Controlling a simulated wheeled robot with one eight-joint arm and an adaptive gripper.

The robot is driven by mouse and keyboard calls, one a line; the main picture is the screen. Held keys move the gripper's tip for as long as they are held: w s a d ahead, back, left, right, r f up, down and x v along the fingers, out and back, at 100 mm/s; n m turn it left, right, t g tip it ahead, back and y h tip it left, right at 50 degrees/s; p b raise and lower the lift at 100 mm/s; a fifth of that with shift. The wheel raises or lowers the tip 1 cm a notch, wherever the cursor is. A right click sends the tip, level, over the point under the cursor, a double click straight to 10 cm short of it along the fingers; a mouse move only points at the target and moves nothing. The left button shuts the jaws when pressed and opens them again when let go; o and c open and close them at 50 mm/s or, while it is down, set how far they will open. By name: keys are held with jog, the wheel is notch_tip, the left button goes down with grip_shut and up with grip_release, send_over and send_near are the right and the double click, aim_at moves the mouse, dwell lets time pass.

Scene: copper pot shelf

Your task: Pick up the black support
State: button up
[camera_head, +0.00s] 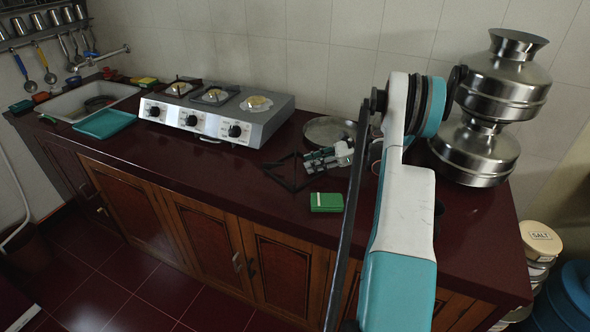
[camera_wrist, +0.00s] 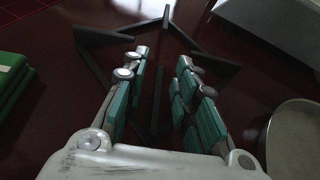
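The black support (camera_head: 278,181) is an angular frame of thin dark bars lying on the dark red counter, left of the green box. In the wrist view the support (camera_wrist: 100,37) spreads ahead of and around my fingers, with one bar running between them. My gripper (camera_head: 312,160) is low over the support's right part in the head view. In the wrist view my gripper (camera_wrist: 162,60) is open, its two green-padded fingers apart on either side of that bar. I cannot tell whether the fingers touch the support; parts of it are hidden behind them.
A green box (camera_head: 326,202) sits near the counter's front edge. A round metal pan (camera_head: 330,130) lies just behind my gripper. A stove (camera_head: 217,112) stands to the left, and stacked metal pots (camera_head: 474,155) stand to the right.

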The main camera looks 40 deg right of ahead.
grip_shut()
jog(key=shift+r, duration=0.1)
